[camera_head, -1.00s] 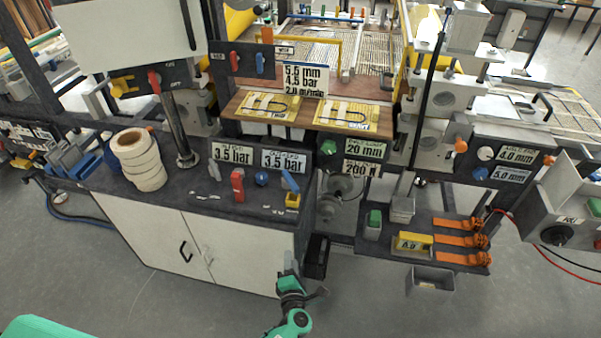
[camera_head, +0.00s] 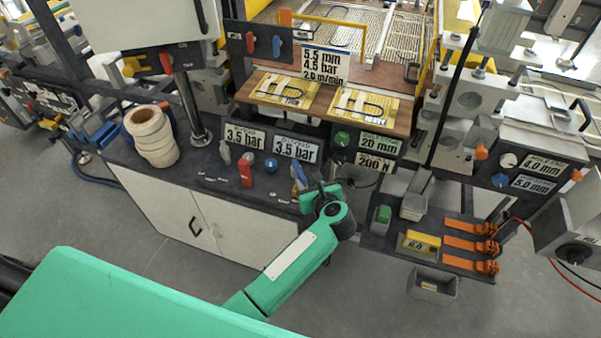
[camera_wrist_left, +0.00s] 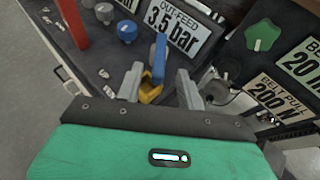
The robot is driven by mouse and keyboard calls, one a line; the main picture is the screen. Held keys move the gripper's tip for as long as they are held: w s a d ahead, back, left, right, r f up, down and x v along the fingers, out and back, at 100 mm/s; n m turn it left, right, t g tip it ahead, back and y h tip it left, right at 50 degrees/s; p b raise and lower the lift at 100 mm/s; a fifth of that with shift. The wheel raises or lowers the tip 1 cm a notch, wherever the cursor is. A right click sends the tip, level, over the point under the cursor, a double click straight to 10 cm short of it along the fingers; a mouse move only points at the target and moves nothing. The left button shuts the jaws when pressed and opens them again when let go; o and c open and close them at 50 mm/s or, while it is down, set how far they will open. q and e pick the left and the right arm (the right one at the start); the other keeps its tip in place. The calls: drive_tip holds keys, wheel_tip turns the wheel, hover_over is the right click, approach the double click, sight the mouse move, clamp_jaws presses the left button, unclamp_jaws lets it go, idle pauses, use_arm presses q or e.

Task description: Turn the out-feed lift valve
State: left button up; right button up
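The out-feed lift valve, with a blue lever (camera_head: 299,173) on a yellow body, stands at the right front of the dark bench top, by the out-feed 3.5 bar sign (camera_head: 296,149). My left gripper (camera_wrist_left: 160,80) is open, its two fingers on either side of the valve in the left wrist view. The blue lever (camera_wrist_left: 160,54) rises between and beyond the fingertips, and the yellow body (camera_wrist_left: 150,89) shows low between them. I cannot tell whether a finger touches it. In the head view my gripper hides much of the valve. My right gripper is not in view.
A red lever (camera_head: 245,169) and a blue knob (camera_head: 271,164) stand left of the valve. A green knob (camera_head: 341,138) is on a panel to the right. White tape rolls (camera_head: 151,135) stand at the left. Orange clamps (camera_head: 470,245) and a yellow block (camera_head: 422,240) lie on a shelf at right.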

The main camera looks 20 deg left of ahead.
sight(301, 173)
use_arm(q)
drive_tip(key=b+x, duration=0.1)
drive_tip(key=x, duration=0.5)
drive_tip(key=shift+w+a+f+b, duration=0.1)
drive_tip(key=shift+w+f+b, duration=0.05)
drive_tip(key=shift+b, duration=0.25)
drive_tip(key=shift+w+a+f, duration=0.2)
drive_tip(key=shift+w+a, duration=0.15)
drive_tip(key=shift+w, duration=0.1)
clamp_jaws()
